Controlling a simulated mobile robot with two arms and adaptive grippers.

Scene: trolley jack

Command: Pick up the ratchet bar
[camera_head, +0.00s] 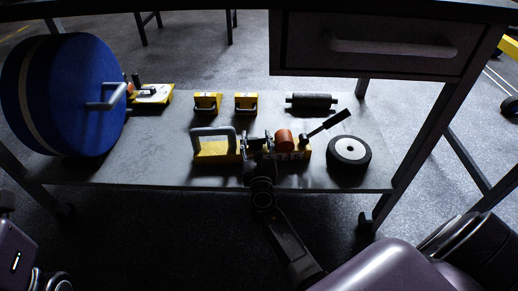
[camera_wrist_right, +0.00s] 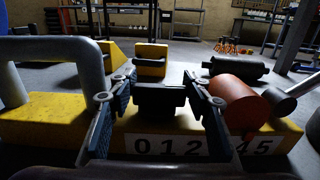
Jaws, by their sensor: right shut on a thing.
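The yellow jack body (camera_head: 216,150) lies along the front of the low shelf. It has a grey loop handle, a red cylinder (camera_head: 284,138) and a number plate; these also show in the right wrist view. My right gripper (camera_head: 257,143) is over the middle of the jack, beside the red cylinder. In the right wrist view its two fingers stand either side of a dark block (camera_wrist_right: 160,98), which I take to be the ratchet bar, and are shut on it. The block sits low, just above the number plate; whether it touches the jack is unclear.
A blue drum (camera_head: 70,95) stands at the shelf's left. Two small yellow blocks (camera_head: 207,103), a dark roller (camera_head: 312,101), a black lever (camera_head: 328,123) and a black wheel (camera_head: 349,153) are nearby. A drawer (camera_head: 375,45) hangs overhead. The shelf's left middle is clear.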

